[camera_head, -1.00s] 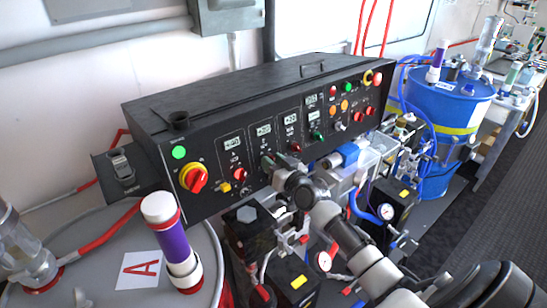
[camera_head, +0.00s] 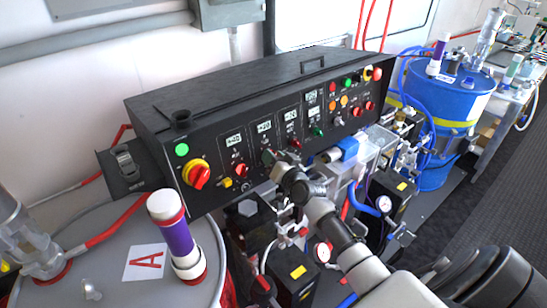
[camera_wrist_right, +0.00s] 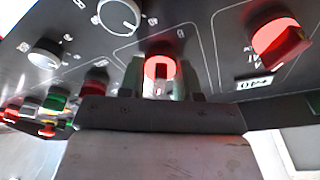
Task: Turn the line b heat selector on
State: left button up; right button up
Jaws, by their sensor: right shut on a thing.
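The black control panel (camera_head: 225,180) has a row of knobs, displays and lamps. My right gripper (camera_head: 274,158) is at its front, below the second display (camera_head: 264,127). In the right wrist view, my right gripper (camera_wrist_right: 158,78) has one finger on each side of a red, lit selector knob (camera_wrist_right: 160,72) and is shut on it. A pale strip runs straight along that knob. The gripper hides most of it in the head view, and its label cannot be read. My left gripper is not in view.
Another red selector (camera_head: 241,170) sits left of the gripper; a red-and-yellow rotary switch (camera_head: 196,174) is farther left. Grey knobs (camera_wrist_right: 118,15) are near the fingers. A grey drum marked A (camera_head: 110,250) and a blue drum (camera_head: 445,105) flank the panel.

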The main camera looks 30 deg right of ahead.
jog(key=shift+r, duration=0.1)
jog(key=o, duration=0.5)
jog(key=shift+o, duration=0.2)
jog(key=s+b, duration=0.2)
jog(key=s, duration=0.8)
jog(key=shift+s, duration=0.35)
jog(key=shift+a, duration=0.1)
